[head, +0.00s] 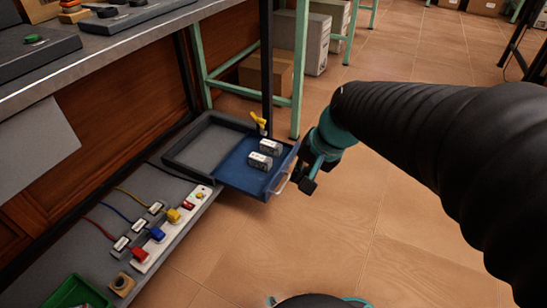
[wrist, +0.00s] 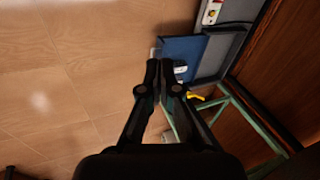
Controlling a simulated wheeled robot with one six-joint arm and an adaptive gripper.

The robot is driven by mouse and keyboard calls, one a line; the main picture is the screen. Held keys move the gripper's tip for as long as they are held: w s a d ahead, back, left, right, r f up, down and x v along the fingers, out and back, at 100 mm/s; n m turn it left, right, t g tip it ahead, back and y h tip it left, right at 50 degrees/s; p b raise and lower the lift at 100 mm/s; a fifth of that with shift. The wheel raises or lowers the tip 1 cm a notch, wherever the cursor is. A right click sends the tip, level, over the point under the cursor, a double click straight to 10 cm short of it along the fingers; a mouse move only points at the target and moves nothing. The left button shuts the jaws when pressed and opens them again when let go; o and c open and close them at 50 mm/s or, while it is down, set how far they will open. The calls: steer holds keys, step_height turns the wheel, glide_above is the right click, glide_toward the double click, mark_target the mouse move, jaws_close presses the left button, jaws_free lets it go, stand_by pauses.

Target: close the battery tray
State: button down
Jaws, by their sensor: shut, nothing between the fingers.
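The battery tray (head: 240,180) is a blue slab with a pale handle (head: 281,184) on its right-hand front. It sticks out from a dark grey housing (head: 205,146), and two small white-and-dark batteries (head: 265,152) stand on it. My gripper (head: 309,184) is just right of the handle in the head view; I cannot tell whether it touches it. In the wrist view my gripper (wrist: 165,64) is shut and empty, its fingertips overlapping the near edge of the blue tray (wrist: 182,48). The fingers partly hide the tray there.
A yellow valve-like piece (head: 259,121) stands at the tray's far edge by a dark post. A power strip (head: 170,228) with coloured plugs lies on the low shelf at left. A green-legged frame (head: 300,70) stands behind. The tiled floor (head: 400,220) at right is clear.

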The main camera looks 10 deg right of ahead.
steer(key=w+f+m+y, duration=0.2)
steer(key=w+f+m, duration=0.3)
steer(key=w, duration=0.4)
steer(key=w+d+f+m+y+p, duration=0.1)
steer(key=w+d+f+m, duration=0.2)
steer(key=w+f+m, duration=0.3)
steer(key=w+d+f+m+y+p, duration=0.1)
steer(key=w+d+f+m, duration=0.25)
steer(key=f, duration=0.45)
steer(key=m+t, duration=0.2)
steer(key=m, duration=0.3)
glide_toward(274, 182)
step_height(274, 182, down, 4)
steer(key=shift+s+f, duration=0.15)
steer(key=shift+f, duration=0.05)
steer(key=w+a, duration=0.2)
steer(key=shift+a+f, duration=0.1)
steer(key=shift+a, duration=0.25)
steer(key=shift+w+a, duration=0.3)
steer(key=shift+a, duration=0.1)
steer(key=shift+w, duration=0.1)
